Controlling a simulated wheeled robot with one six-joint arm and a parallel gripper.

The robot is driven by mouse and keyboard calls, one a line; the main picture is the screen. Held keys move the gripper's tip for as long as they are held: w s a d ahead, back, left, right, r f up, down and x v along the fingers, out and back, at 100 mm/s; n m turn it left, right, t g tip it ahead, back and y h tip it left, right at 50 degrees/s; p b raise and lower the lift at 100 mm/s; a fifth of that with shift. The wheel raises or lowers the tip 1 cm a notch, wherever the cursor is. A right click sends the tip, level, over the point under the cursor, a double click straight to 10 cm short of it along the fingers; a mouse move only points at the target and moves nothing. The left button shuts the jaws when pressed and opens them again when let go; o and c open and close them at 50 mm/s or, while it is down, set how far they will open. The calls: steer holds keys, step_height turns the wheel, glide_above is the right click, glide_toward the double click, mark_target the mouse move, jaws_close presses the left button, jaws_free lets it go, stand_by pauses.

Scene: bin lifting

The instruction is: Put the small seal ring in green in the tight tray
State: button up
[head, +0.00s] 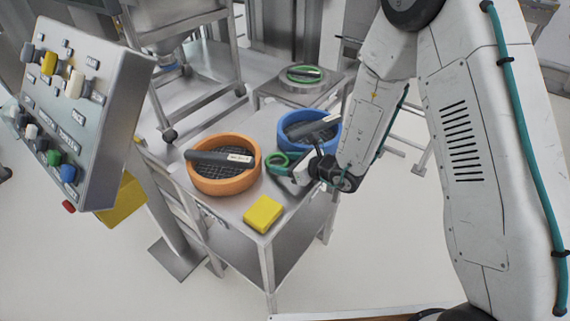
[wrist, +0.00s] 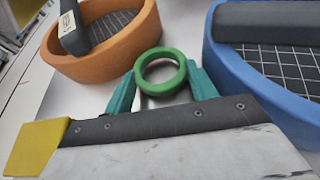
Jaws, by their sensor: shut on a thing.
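The small green seal ring (head: 269,164) is between the teal fingers of my gripper (head: 281,171). In the wrist view the ring (wrist: 160,91) shows its open hole, with a finger of my gripper (wrist: 161,78) on each side, shut on it. The ring is held in the gap between an orange round tray (head: 222,187) and a blue round tray (head: 330,143). Both trays have a mesh floor and a dark bar with a pale label. I cannot tell which tray is the tight one.
A yellow block (head: 263,213) lies at the front of the metal table. A green-rimmed round piece (head: 304,74) with a dark bar sits on a stand behind. A button panel (head: 85,110) stands at the left. Bare tabletop shows around the block.

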steer(key=shift+f, duration=0.3)
steer(key=shift+f, duration=0.1)
steer(key=o, duration=1)
steer(key=shift+c, duration=0.2)
steer(key=shift+d+r, duration=0.15)
steer(key=shift+r, duration=0.05)
steer(key=v, duration=1.1)
steer(key=shift+s+d+r, duration=0.15)
steer(key=shift+s+d, duration=0.05)
steer(key=shift+s, duration=0.05)
